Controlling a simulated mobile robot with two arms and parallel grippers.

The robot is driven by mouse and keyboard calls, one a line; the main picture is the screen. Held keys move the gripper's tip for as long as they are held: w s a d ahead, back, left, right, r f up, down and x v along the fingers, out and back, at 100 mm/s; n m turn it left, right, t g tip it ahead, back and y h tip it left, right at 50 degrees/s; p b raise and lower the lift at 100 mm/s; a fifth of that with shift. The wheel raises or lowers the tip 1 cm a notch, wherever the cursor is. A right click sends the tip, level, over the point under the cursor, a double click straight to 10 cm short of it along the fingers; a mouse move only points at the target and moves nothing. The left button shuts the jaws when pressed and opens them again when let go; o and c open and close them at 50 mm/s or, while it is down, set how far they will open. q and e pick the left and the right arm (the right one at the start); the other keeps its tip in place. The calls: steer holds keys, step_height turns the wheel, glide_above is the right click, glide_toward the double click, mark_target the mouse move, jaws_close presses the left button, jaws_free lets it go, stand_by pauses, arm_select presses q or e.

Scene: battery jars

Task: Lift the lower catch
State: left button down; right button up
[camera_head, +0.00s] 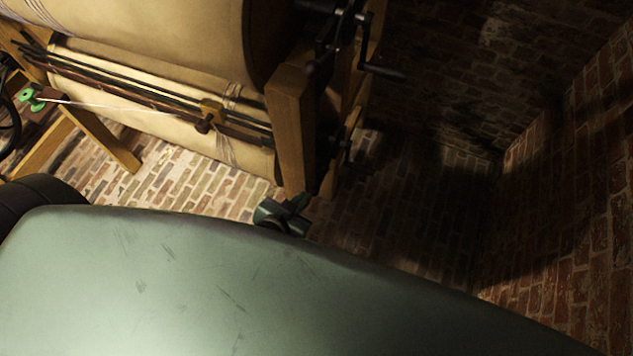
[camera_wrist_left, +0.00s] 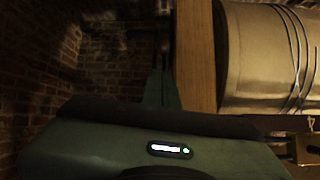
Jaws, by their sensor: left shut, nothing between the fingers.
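The wooden end post (camera_head: 292,135) of a frame with large cream rollers stands at centre top in the head view. Dark metal fittings (camera_head: 341,150) sit low on its right side; I take them for the lower catch, but they are in shadow and their position cannot be read. My left gripper (camera_head: 297,204) is dark green, shut and empty, close to the foot of the post in the picture. In the left wrist view its fingers (camera_wrist_left: 163,88) point up beside the post (camera_wrist_left: 195,55), and a dark fitting (camera_wrist_left: 162,44) shows dimly beyond them. Contact cannot be told.
A black crank handle (camera_head: 382,71) sticks out to the right, above the lower fittings. A taut white cord runs from a green piece (camera_head: 32,98) to a brass-coloured block (camera_head: 211,112) on dark rods. Brick walls (camera_head: 600,180) close in the right. Brick floor (camera_head: 400,220) lies bare between.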

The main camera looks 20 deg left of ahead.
mark_target(316, 188)
arm_select(q)
steer(key=shift+w, duration=0.1)
steer(key=x, duration=1)
steer(key=shift+f+b, duration=0.2)
steer(key=shift+b, duration=0.1)
